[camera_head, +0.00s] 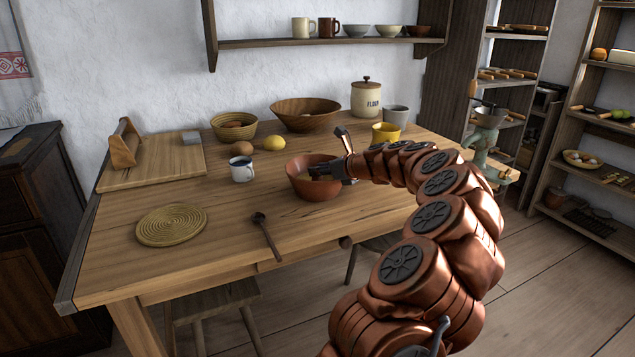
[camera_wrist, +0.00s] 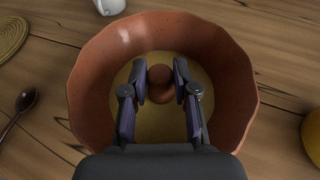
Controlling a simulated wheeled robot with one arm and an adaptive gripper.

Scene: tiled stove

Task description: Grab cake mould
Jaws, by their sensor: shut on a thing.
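The cake mould (camera_head: 313,187) is a reddish-brown, faceted bowl on the wooden table, near its middle right. In the wrist view the mould (camera_wrist: 235,75) fills most of the picture, with a yellowish layer at its bottom and a rounded brown piece standing in its centre. My gripper (camera_head: 318,174) reaches into the mould from the right in the head view. In the wrist view my gripper (camera_wrist: 163,82) has its two fingers closed on either side of the central piece.
A yellow cup (camera_head: 385,133) stands behind my arm. A white mug (camera_head: 242,169), a lemon (camera_head: 275,143) and a large wooden bowl (camera_head: 305,114) stand left and behind. A dark spoon (camera_head: 266,235) and a woven mat (camera_head: 171,225) lie at the front left, with clear wood around.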

